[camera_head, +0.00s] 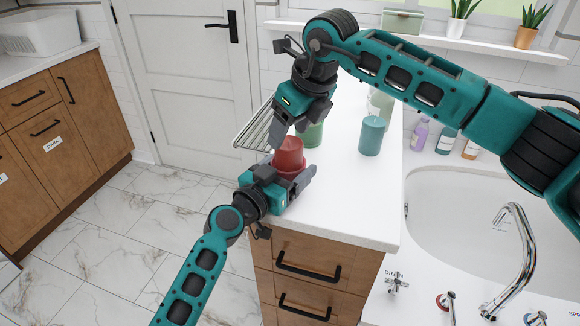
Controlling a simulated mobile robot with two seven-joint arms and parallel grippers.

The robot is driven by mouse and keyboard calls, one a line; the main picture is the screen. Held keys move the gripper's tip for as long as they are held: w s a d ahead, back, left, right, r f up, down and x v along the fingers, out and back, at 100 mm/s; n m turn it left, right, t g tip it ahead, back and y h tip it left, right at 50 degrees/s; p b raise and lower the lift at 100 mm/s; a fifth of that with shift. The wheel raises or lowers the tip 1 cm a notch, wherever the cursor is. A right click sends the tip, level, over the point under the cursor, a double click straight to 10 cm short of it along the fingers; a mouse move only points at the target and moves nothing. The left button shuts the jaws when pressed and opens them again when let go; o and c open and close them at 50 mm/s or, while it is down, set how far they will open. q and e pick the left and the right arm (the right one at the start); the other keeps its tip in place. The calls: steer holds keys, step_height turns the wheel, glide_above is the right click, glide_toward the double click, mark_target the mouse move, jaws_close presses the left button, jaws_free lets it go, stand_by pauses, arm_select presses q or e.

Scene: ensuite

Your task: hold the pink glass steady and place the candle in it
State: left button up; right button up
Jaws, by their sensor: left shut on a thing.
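A red candle (289,154) stands upright in the pink glass (291,172), near the left edge of the white counter. The glass shows as a wider pinkish-red rim around the candle's lower part; its base is hidden by my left gripper. My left gripper (280,178) comes from the front and is shut on the pink glass, with fingers on either side. My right gripper (289,136) is just above the candle top, pointing down, with its fingers spread apart. Whether a fingertip touches the candle is unclear.
A green candle (312,133) and a teal candle (371,136) stand behind on the counter. A wire rack (258,130) sits at the left edge. Bottles (446,140), a sink (460,215) and a faucet (520,250) are at the right. The counter's front is clear.

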steer(key=o, duration=0.4)
steer(key=v, duration=1.2)
steer(key=shift+a, duration=0.1)
arm_select(q)
steer(key=o, duration=1.1)
steer(key=shift+c, duration=0.2)
steer(key=shift+s, duration=0.1)
steer(key=v, duration=1.2)
